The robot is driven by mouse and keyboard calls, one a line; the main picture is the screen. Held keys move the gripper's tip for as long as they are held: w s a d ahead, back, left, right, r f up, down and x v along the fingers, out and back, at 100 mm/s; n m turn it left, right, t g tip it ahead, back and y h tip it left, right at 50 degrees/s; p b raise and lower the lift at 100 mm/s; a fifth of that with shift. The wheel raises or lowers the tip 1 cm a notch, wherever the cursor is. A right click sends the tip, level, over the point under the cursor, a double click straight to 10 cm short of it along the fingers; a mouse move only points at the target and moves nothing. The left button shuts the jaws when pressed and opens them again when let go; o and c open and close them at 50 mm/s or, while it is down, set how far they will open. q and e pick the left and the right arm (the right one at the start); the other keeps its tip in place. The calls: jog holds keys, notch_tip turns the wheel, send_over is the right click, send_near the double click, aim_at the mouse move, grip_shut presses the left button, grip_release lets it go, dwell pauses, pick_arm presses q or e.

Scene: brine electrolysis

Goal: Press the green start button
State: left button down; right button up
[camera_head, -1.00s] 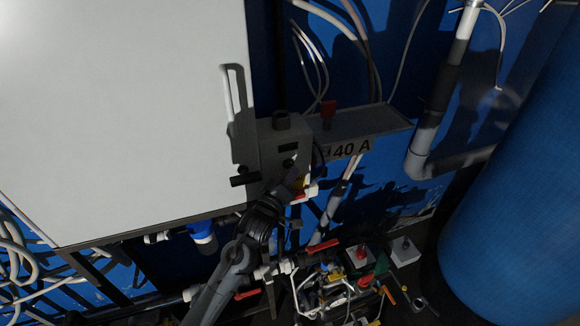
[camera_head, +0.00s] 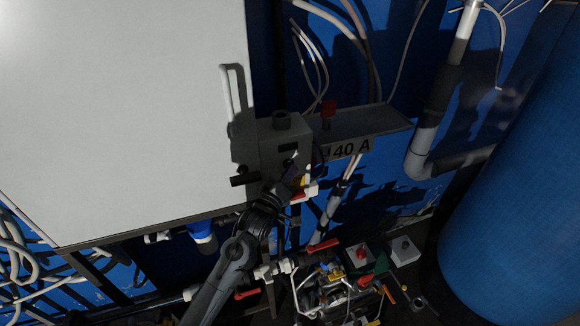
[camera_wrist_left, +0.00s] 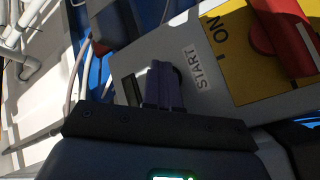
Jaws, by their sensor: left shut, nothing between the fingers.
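A grey control box (camera_head: 270,150) sits at the right edge of the large white panel in the head view. Its face (camera_wrist_left: 175,45) fills much of the left wrist view, with a white START label (camera_wrist_left: 200,67). The green start button does not show; my left gripper (camera_wrist_left: 162,78) covers the spot beside the label. This gripper is shut and empty, its fingertips at the box face. Whether they touch it I cannot tell. In the head view the left gripper (camera_head: 291,168) is in front of the box's lower right part. My right gripper is out of view.
A red rotary handle (camera_wrist_left: 285,38) on a yellow ON plate (camera_wrist_left: 238,78) is close right of the fingers. The white panel (camera_head: 120,110) stands left of the box, a blue barrel (camera_head: 520,200) far right. Pipes and red-handled valves (camera_head: 323,245) lie below.

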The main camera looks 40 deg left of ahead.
pick_arm(q)
jog(key=shift+s+d, duration=0.1)
jog(key=shift+s+d+p, duration=0.4)
jog(key=shift+d+p, duration=0.1)
jog(key=shift+d, duration=0.2)
jog(key=s+d+p, duration=0.1)
jog(key=d, duration=0.1)
jog(key=s+d+p, duration=0.1)
jog(key=d, duration=0.1)
jog(key=shift+s+d, duration=0.2)
dwell(0.3)
dwell(0.5)
